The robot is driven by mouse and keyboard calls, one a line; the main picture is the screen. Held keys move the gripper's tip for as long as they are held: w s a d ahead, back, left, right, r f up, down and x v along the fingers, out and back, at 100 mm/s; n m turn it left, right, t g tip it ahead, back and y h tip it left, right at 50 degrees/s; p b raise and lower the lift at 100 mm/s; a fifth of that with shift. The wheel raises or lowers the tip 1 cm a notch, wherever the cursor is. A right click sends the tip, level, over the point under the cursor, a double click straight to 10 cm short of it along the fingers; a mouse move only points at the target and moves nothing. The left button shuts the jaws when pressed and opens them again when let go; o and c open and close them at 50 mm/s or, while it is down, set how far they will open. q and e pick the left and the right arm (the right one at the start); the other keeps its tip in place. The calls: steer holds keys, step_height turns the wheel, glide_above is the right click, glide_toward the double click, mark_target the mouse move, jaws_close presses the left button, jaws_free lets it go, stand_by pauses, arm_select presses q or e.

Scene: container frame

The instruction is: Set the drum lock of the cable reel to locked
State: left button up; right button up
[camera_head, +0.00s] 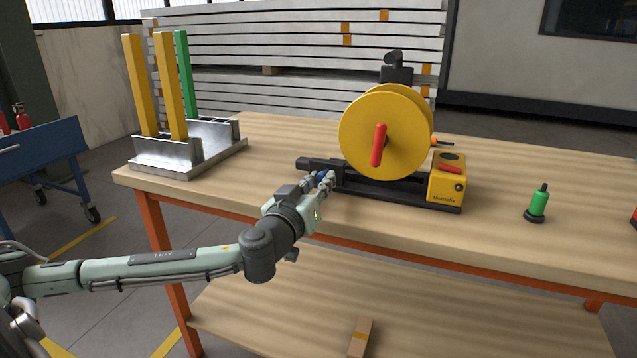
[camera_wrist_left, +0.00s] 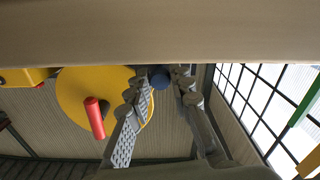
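The cable reel has a large yellow drum (camera_head: 385,135) with a red crank handle (camera_head: 378,145), on a black base (camera_head: 400,192). A yellow box with a red lever (camera_head: 450,169) sits at the base's right end. A small blue knob (camera_head: 321,176) is at the base's left front. My left gripper (camera_head: 326,180) is at this knob. In the left wrist view its fingers stand apart, with the blue knob (camera_wrist_left: 160,78) between the fingertips; a small gap seems to show, and contact is unclear. Which part is the drum lock is not clear. My right gripper is not in view.
The reel stands on a wooden workbench (camera_head: 270,130). A metal rack with yellow and green posts (camera_head: 187,150) stands at the left. A green bottle-like object (camera_head: 539,204) stands right of the reel. A small wooden block (camera_head: 360,338) lies on the lower shelf.

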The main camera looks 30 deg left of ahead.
arm_select(q)
steer(key=o, duration=0.4)
steer(key=v, duration=0.7)
steer(key=shift+s, duration=0.3)
stand_by(0.3)
